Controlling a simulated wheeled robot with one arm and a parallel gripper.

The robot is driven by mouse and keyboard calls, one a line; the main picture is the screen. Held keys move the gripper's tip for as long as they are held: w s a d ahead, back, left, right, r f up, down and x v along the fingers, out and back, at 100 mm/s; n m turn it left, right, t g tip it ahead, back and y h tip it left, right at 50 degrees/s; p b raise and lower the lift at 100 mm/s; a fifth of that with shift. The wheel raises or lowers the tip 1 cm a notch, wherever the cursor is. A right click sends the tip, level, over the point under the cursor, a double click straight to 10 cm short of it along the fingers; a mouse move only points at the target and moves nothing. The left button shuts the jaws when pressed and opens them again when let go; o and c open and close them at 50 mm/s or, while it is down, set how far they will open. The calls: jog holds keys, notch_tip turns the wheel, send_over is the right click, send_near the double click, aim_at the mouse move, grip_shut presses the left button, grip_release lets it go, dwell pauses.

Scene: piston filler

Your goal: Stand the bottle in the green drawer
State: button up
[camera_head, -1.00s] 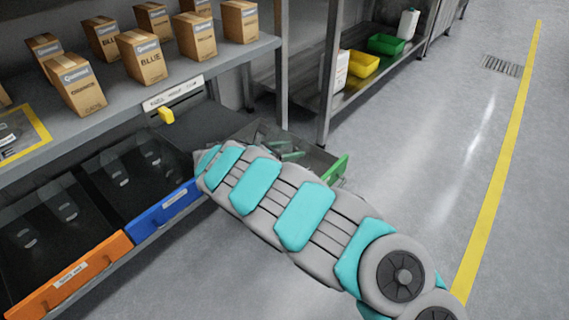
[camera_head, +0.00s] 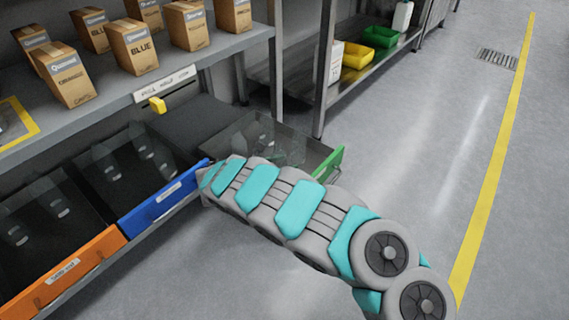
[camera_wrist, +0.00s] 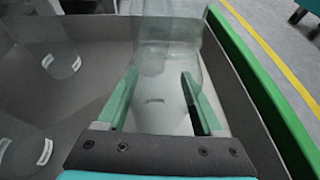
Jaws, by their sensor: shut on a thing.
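A clear, see-through bottle (camera_wrist: 162,72) is between the green fingers of my gripper (camera_wrist: 158,98) in the wrist view. My gripper is shut on it. The bottle appears over the inside of the green drawer, near its green front (camera_wrist: 262,82); I cannot tell whether its base touches the drawer floor. Other clear bottles (camera_wrist: 60,62) stand in the drawer to the left. In the head view the green drawer (camera_head: 331,163) is pulled open, with glassy shapes inside. My arm hides my gripper there.
A blue-fronted drawer (camera_head: 163,199) and an orange-fronted drawer (camera_head: 70,274) are to the left. A shelf of cardboard boxes (camera_head: 133,45) is above. A rack post (camera_head: 325,70) rises behind the green drawer. The floor on the right is clear.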

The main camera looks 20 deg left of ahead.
jog(key=shift+f, duration=0.2)
jog(key=o, duration=1.3)
jog(key=shift+o, duration=0.2)
jog(key=shift+r, duration=0.15)
jog(key=shift+s+a+r, duration=0.15)
jog(key=p+v, duration=0.2)
jog(key=v, duration=0.9)
jog(key=shift+s+a, duration=0.15)
jog(key=shift+s, duration=0.1)
